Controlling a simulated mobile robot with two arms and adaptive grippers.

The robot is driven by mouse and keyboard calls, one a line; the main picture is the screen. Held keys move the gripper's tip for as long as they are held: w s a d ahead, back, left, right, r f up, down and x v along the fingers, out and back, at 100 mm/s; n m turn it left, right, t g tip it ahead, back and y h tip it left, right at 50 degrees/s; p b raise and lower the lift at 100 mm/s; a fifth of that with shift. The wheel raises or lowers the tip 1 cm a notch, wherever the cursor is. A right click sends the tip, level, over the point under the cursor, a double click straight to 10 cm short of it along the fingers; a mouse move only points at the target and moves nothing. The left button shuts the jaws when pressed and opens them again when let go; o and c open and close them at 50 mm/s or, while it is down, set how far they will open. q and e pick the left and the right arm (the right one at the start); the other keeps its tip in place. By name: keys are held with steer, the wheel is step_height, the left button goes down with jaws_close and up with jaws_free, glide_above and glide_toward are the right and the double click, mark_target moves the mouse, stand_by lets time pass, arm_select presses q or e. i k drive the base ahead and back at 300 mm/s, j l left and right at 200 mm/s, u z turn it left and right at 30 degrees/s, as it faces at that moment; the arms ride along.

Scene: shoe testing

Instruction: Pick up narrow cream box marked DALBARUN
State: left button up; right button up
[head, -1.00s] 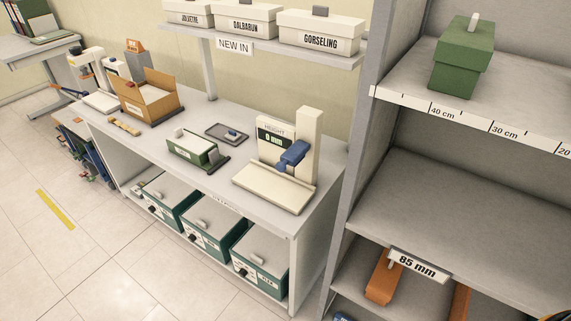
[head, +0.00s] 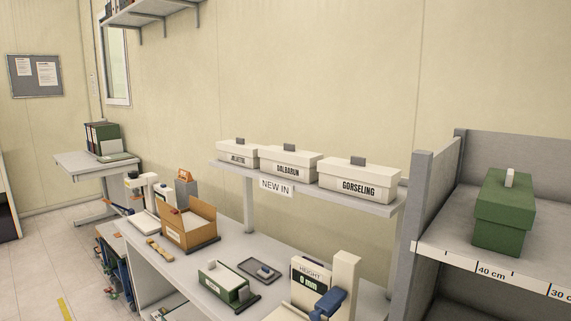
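The narrow cream box marked DALBARUN (head: 288,163) sits on the raised "NEW IN" shelf (head: 390,207) in the head view. It is the middle one of three cream boxes and has a small dark grey block handle on its lid. The box marked JOLIETTE (head: 238,155) stands to its left and the box marked GORSELING (head: 357,182) to its right, both close by. Neither of my grippers shows in the head view.
Below the shelf is a workbench with a height gauge (head: 345,270), a green box (head: 222,283), a small dark tray (head: 248,267) and an open cardboard box (head: 195,229). A grey rack at right holds another green box (head: 502,220).

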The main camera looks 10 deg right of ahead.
mark_target(287, 162)
steer(key=z, duration=0.35)
steer(key=i+j+z, duration=0.4)
steer(key=j+z, duration=0.15)
steer(key=i+j+z, duration=0.1)
steer(key=j+z, duration=0.15)
steer(key=j, duration=0.15)
